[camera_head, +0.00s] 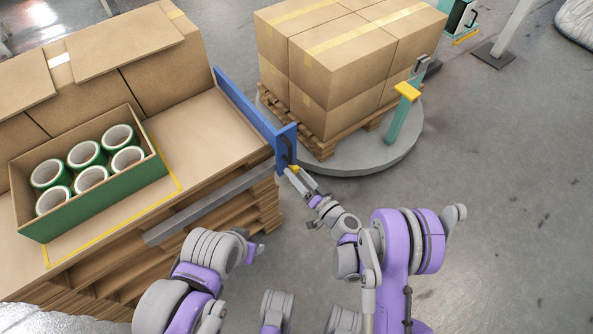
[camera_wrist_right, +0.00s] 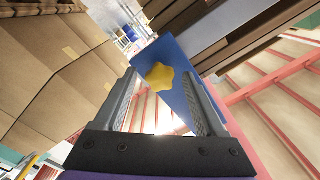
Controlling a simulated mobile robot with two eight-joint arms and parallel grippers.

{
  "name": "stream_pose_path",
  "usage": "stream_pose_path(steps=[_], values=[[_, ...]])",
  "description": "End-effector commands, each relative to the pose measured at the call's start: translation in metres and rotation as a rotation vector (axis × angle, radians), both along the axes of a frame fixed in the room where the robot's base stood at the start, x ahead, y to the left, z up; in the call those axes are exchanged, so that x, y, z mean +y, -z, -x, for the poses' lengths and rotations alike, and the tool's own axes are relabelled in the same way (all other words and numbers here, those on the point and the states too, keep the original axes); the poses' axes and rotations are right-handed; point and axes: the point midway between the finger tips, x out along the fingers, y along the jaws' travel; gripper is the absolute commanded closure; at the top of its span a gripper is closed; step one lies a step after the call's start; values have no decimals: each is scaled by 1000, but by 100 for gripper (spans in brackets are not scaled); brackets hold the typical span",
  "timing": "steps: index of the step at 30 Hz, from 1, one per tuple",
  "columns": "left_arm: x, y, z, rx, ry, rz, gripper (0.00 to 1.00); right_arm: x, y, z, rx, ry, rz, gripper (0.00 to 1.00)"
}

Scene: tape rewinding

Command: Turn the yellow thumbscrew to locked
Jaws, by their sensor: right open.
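The yellow thumbscrew (camera_wrist_right: 160,76) is star-shaped and sits on the face of a blue bracket (camera_wrist_right: 184,103) in the right wrist view. In the head view only a small yellow bit of the thumbscrew (camera_head: 294,169) shows at the end of the blue bracket (camera_head: 250,112). My right gripper (camera_head: 299,176) is close to it. In the wrist view the fingers of the right gripper (camera_wrist_right: 163,100) are open and empty, with the thumbscrew seen between their tips. I cannot tell whether they touch it. My left arm is low in the head view; its gripper is mostly hidden.
A grey bar (camera_head: 210,203) runs along the front of the stacked pallets. A carton (camera_head: 45,228) of green tape rolls stands at the left. Stacked boxes (camera_head: 345,60) sit on a round turntable (camera_head: 365,158) behind the bracket. The floor (camera_head: 510,200) at the right is clear.

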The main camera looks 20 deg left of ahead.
Motion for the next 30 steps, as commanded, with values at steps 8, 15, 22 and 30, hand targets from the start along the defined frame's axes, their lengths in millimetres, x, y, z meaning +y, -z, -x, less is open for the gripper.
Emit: stream_pose_path(steps=[8,15,22,30], values=[[0,0,0,0,0,0,53,0,0,0,0,0,0,42],[0,0,0,0,0,0,53,0,0,0,0,0,0,85],[0,0,0,0,0,0,53,0,0,0,1,0,-1,100],[0,3,0,1,0,0,53,0,0,0,42,-1,-34,100]])
